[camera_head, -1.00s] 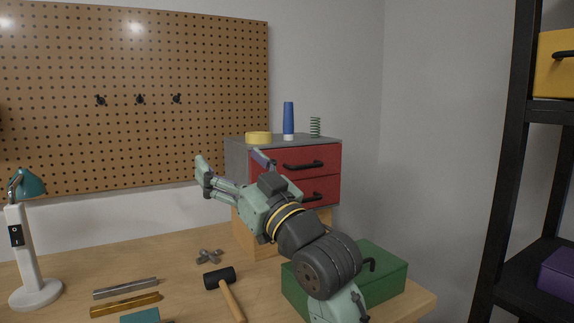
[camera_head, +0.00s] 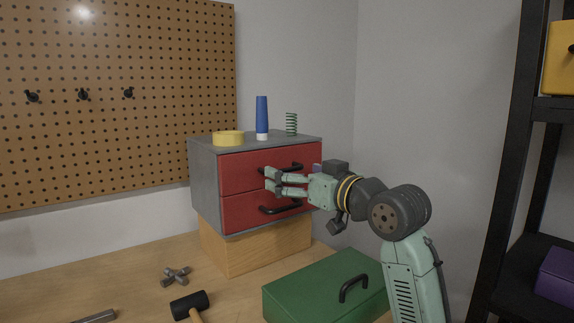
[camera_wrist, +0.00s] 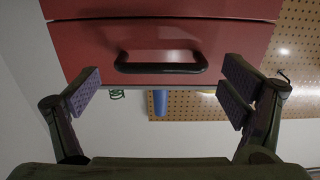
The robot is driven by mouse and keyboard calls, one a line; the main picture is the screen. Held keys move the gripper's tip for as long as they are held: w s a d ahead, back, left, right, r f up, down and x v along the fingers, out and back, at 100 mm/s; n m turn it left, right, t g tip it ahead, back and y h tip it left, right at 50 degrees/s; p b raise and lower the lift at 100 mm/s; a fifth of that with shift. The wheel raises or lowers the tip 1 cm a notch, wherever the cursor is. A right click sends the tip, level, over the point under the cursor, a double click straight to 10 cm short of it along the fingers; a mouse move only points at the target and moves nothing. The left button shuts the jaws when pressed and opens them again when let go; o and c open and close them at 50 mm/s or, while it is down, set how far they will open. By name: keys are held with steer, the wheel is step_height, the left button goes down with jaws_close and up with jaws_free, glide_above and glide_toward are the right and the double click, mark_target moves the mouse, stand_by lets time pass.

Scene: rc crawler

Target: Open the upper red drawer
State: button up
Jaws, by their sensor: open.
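The upper red drawer (camera_head: 238,171) is closed in the grey cabinet (camera_head: 204,187), above the lower red drawer (camera_head: 240,212). Its black bar handle (camera_head: 292,167) is partly hidden by my gripper (camera_head: 274,181), which is in front of the drawer faces. In the wrist view, which is upside down, the upper drawer (camera_wrist: 90,45) fills the top middle. Its handle (camera_wrist: 160,67) lies across the gap between the open fingers of my gripper (camera_wrist: 160,88), a little beyond the pads. The pads do not appear to touch the handle.
On the cabinet stand a yellow ring (camera_head: 228,138), a blue tube (camera_head: 262,115) and a green spring (camera_head: 291,123). A wooden block (camera_head: 255,252) supports the cabinet. A green box (camera_head: 320,290) sits below my arm. A black shelf (camera_head: 510,140) stands at right.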

mark_target(289, 171)
steer(key=shift+x, duration=1.55)
steer(key=shift+c, duration=0.2)
steer(key=c, duration=1.4)
steer(key=b+v, duration=0.1)
steer(key=v, duration=1.3)
steer(key=shift+s+d, duration=0.25)
steer(key=o, duration=1.4)
steer(key=shift+o, duration=0.2)
steer(key=shift+a, duration=0.1)
